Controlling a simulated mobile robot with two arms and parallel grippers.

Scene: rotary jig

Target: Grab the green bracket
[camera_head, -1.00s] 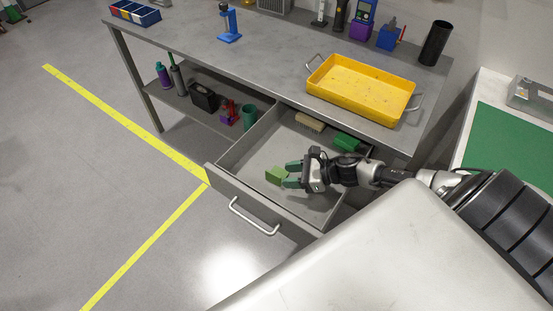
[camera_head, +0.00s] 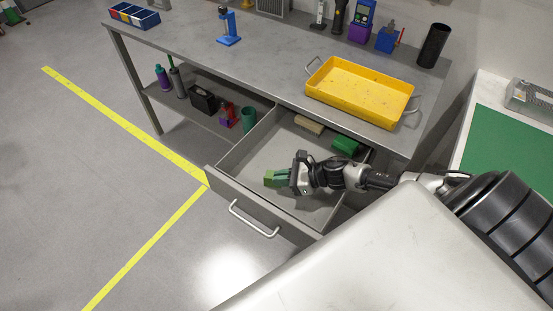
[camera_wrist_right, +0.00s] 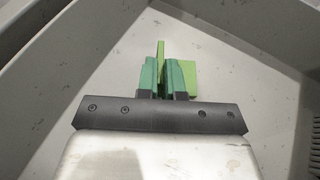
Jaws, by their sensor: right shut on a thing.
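The green bracket (camera_head: 270,178) is light green and sits inside the open drawer (camera_head: 235,186), near its front left part. It also shows in the right wrist view (camera_wrist_right: 189,72), with an upright plate between the fingers and a block part to the right. My right gripper (camera_head: 281,177) reaches into the drawer from the right and is shut on the bracket. In the right wrist view the dark green fingertips (camera_wrist_right: 160,74) press close on either side of the plate. I cannot tell whether the bracket touches the drawer floor. My left gripper is not in view.
A brush (camera_head: 309,124) and a darker green object (camera_head: 345,145) lie at the back of the drawer. A yellow tray (camera_head: 360,91) stands on the workbench above. The drawer's walls surround my right gripper. The drawer floor's middle is clear.

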